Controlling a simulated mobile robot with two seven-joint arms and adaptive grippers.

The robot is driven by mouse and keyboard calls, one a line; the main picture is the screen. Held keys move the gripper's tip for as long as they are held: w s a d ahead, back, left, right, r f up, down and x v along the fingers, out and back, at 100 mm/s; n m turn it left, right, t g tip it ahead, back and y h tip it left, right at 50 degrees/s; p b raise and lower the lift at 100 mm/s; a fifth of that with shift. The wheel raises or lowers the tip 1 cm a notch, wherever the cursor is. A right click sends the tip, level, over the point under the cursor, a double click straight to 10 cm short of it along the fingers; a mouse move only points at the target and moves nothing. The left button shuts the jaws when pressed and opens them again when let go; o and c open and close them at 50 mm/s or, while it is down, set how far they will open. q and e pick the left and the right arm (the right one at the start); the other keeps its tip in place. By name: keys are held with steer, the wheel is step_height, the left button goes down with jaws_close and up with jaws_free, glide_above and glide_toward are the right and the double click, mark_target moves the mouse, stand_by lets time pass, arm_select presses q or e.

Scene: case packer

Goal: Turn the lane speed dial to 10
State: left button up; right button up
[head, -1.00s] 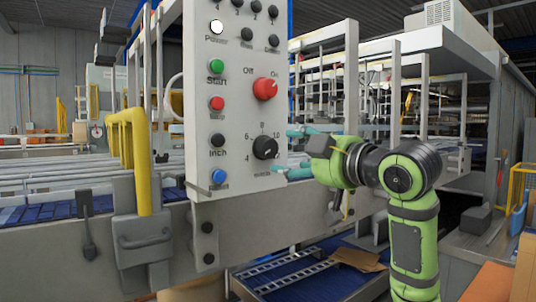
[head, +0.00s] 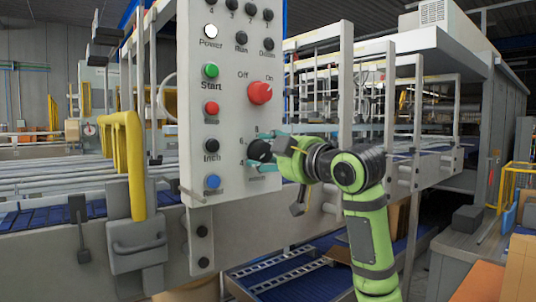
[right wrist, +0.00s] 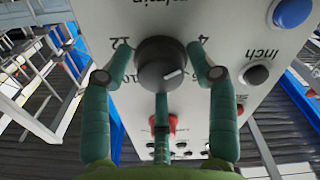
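The lane speed dial (head: 259,150) is a round black knob low on the grey control panel, partly covered by my right gripper in the head view. My right gripper (head: 272,148) is at the dial. In the right wrist view the dial (right wrist: 158,58) sits between the spread green fingers of the gripper (right wrist: 162,72), with a third finger below it. Small gaps show at its sides; I cannot tell whether the third finger touches. Its white mark points right in that view, toward the 4 side; the exact number is unclear. My left gripper is not in view.
The red Off/On switch (head: 260,92) is above the dial. Green Start (head: 211,71), red (head: 212,109), black Inch (head: 212,146) and blue (head: 212,182) buttons line the panel's left. A yellow rail (head: 135,165) stands left of the panel.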

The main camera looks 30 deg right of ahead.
steer(key=c, duration=0.5)
